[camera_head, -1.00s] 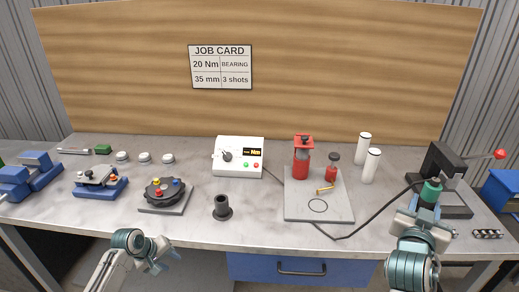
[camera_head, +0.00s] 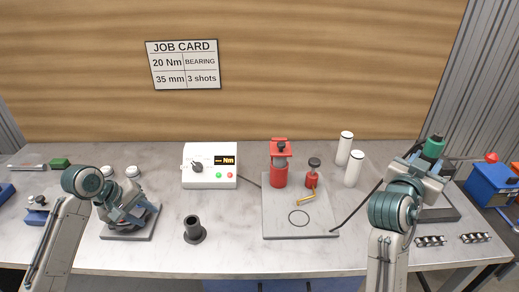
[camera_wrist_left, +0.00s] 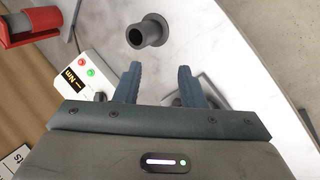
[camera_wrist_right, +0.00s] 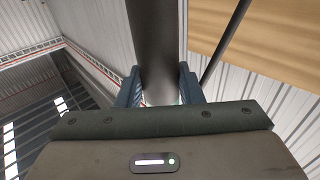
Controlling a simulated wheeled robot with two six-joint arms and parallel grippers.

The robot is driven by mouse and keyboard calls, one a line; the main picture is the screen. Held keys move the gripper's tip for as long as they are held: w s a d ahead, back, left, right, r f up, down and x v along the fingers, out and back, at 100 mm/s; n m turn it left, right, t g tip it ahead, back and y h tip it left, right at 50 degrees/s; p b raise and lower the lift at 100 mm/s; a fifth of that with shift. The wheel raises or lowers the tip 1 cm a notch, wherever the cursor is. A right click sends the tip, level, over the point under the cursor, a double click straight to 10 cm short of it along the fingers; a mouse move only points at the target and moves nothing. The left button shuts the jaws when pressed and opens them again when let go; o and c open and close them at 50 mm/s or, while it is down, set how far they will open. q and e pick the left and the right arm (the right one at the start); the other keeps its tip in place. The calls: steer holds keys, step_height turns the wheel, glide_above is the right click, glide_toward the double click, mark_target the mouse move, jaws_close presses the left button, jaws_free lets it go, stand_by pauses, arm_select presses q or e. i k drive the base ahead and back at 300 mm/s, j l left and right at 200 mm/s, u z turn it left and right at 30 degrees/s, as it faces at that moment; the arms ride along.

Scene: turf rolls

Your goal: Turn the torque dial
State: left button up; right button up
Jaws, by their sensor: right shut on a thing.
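The torque dial (camera_head: 197,167) is a black knob on the left of the white controller box (camera_head: 222,181), which has a lit "Nm" display (camera_head: 225,160) and green and red buttons. The box also shows at the left of the left wrist view (camera_wrist_left: 86,92). My left gripper (camera_head: 133,212) is open and empty, over the round dark fixture and to the lower left of the box. Its fingers (camera_wrist_left: 158,75) stand apart in the left wrist view.
A dark hollow cylinder (camera_head: 193,230) stands in front of the box. A grey plate (camera_head: 270,225) with red parts lies to its right. Two white cylinders (camera_head: 353,168) stand behind. A job card (camera_head: 183,64) reads 20 Nm. A black cable crosses the bench.

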mark_target(197, 167)
steer(key=i, duration=1)
